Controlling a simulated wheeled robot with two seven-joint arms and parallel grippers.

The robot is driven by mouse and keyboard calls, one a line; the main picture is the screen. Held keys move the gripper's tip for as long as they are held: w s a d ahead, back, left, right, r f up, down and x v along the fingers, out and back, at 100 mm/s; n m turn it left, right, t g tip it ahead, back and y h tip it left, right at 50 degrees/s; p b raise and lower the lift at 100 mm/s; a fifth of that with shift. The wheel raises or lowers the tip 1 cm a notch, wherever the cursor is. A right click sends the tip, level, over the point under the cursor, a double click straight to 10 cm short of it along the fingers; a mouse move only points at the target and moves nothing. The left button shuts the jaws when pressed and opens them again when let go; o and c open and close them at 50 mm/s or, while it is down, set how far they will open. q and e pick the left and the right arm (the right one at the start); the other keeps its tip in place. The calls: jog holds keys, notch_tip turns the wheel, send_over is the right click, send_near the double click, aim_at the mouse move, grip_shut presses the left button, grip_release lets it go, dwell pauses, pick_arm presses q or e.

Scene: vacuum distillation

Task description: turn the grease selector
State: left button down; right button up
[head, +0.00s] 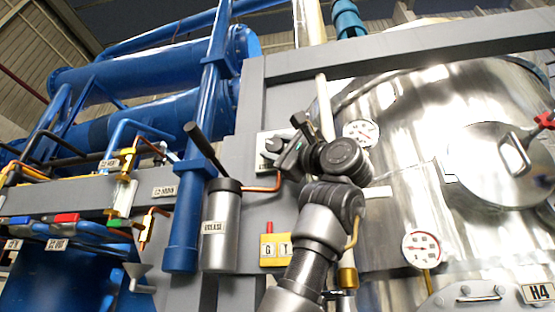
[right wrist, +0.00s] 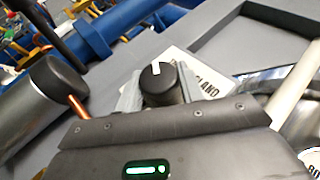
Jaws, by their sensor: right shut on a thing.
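The grease selector is a black round knob (right wrist: 158,84) with a white mark on its face, seen in the right wrist view. It sits on a white label plate (right wrist: 205,72) whose visible lettering includes "GLAND". The plate also shows in the head view (head: 262,137), left of my wrist. My right gripper (right wrist: 160,88) has one grey finger on each side of the knob and is shut on it. In the head view my right gripper (head: 278,150) is at the plate and hides part of the knob. My left gripper is in neither view.
A grey grease cylinder (head: 221,230) with a black lever (head: 206,145) stands left of the plate, with a copper pipe (head: 262,188) leading from it. A yellow box (head: 268,250) is below. A large steel vessel (head: 420,120) with gauges is at right.

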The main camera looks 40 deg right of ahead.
jog(key=shift+n+g, duration=0.5)
jog(key=shift+g, duration=0.1)
jog(key=o, duration=1)
jog(key=shift+w+a, duration=0.1)
jog(key=shift+a, duration=0.1)
jog(key=shift+c, duration=0.2)
jog(key=shift+s+d+f+b, duration=0.2)
jog(key=shift+s+f+b, duration=0.05)
jog(key=shift+s+b, duration=0.2)
jog(key=b+v, duration=0.5)
jog(key=v, duration=0.4)
jog(key=shift+s, duration=0.35)
jog(key=shift+f, duration=0.15)
